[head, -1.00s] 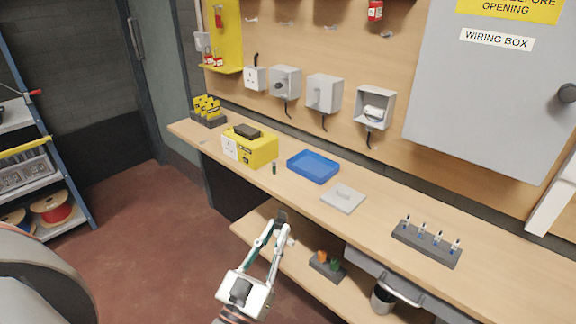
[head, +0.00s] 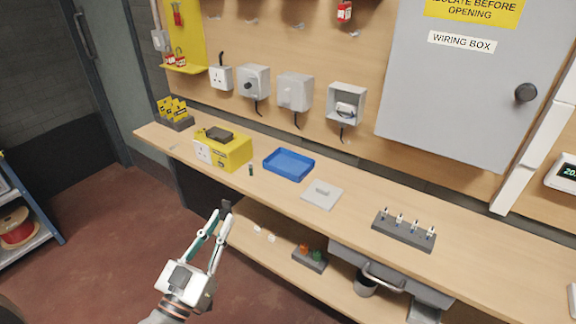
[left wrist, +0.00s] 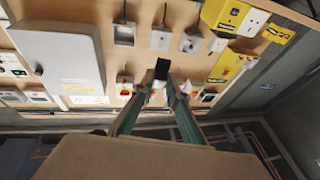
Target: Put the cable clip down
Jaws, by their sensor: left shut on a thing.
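My left gripper (head: 226,207) is in front of the workbench's near edge, below the level of the worktop, with both fingers drawn together at the dark tips. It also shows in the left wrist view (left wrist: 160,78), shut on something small. The cable clip between the tips is mostly hidden and its shape cannot be made out. The bench worktop (head: 352,218) lies beyond and above the gripper. The lower shelf (head: 242,236) is right of the fingers, with small white pieces (head: 257,229) lying on it. My right gripper is not in view.
On the worktop are a blue tray (head: 289,164), a yellow box (head: 232,152), a grey plate (head: 322,194) and a dark holder with several pegs (head: 403,231). The lower shelf holds a dark block with orange and green pieces (head: 310,258). Bare worktop lies around the plate.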

